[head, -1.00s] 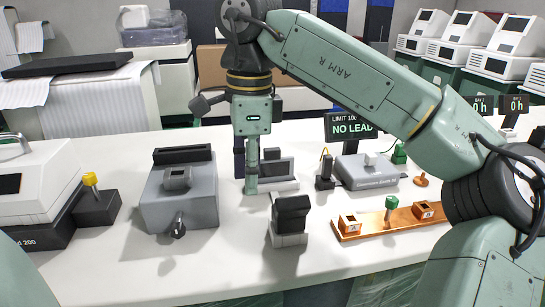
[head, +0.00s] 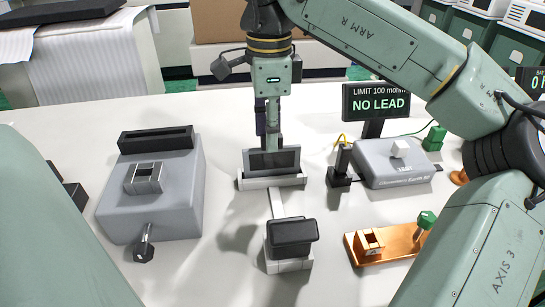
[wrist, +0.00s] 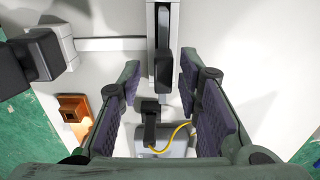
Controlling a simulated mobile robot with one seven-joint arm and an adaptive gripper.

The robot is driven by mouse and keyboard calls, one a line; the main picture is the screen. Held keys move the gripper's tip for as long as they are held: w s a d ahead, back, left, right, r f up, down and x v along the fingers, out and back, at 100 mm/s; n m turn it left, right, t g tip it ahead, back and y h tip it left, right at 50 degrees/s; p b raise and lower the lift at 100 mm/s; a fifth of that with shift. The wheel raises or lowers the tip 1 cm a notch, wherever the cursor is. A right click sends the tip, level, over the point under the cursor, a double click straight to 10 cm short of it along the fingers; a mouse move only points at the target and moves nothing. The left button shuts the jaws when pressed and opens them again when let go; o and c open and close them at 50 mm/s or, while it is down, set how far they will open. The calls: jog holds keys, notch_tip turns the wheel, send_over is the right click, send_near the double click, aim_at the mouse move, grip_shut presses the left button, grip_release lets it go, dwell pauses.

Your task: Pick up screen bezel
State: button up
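The dark rectangular piece that appears to be the screen bezel (head: 273,161) stands upright in a white holder (head: 272,181) at the middle of the table. My gripper (head: 273,144) points down right at its top edge, and the bezel hides part of the fingertips. In the wrist view my gripper (wrist: 158,82) has its two padded fingers wide apart. A dark upright part, likely the bezel (wrist: 162,68), shows between them with gaps on both sides. I see no grip on it.
A white bar joins the holder to a dark block on a stand (head: 292,238) in front. A grey machine (head: 165,195) is left. A grey box (head: 390,165), black post (head: 341,166) and NO LEAD sign (head: 377,103) are right. An orange fixture (head: 385,243) is front right.

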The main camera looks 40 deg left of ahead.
aim_at(272, 157)
jog(key=f, duration=0.6)
jog(key=shift+w+f+p, duration=0.25)
jog(key=shift+p, duration=0.15)
grip_shut()
